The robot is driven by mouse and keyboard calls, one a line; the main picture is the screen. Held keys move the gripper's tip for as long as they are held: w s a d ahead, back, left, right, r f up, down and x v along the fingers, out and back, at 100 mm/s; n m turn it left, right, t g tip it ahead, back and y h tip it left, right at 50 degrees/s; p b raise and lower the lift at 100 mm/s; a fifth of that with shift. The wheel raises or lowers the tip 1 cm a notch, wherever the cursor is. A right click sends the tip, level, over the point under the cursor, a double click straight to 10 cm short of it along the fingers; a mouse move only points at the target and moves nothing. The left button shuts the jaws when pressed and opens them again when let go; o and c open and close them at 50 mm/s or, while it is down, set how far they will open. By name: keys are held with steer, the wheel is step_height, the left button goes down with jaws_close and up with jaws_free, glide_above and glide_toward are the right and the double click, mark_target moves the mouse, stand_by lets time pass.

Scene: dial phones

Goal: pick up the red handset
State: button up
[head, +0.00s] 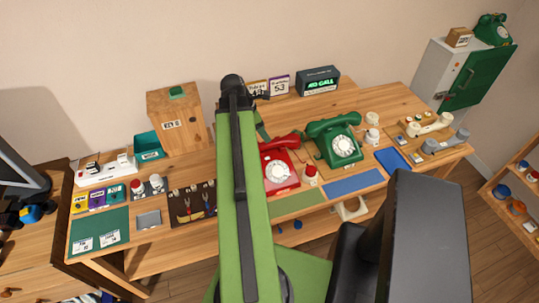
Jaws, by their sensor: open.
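The red handset (284,142) lies across the top of a red dial phone (283,181) near the middle of the workbench. The phone has a white round dial. My own green arm link stands just left of the phone, and the handset's left end is close to it or partly behind it. I cannot make out my gripper in this view, and nothing visible is touching the handset.
A green dial phone (336,140) stands close on the right. A small red-topped pot (311,175) sits beside the red phone. A blue mat (355,182) lies at the front right. A wooden box (176,119) and a black sign box (318,80) stand behind.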

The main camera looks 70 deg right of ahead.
mark_target(269, 144)
steer(key=b+x, duration=0.1)
steer(key=x, duration=0.2)
steer(key=shift+w+a, duration=0.1)
steer(key=shift+w, duration=0.05)
steer(key=shift+f+b, duration=0.25)
steer(key=shift+b, duration=0.05)
steer(key=shift+r, duration=0.1)
steer(key=b+x, duration=0.4)
steer(key=x, duration=0.1)
steer(key=shift+w+f+b, duration=0.15)
steer(key=shift+f+b, duration=0.05)
steer(key=shift+b, duration=0.2)
steer(key=shift+f, duration=0.1)
jaws_close()
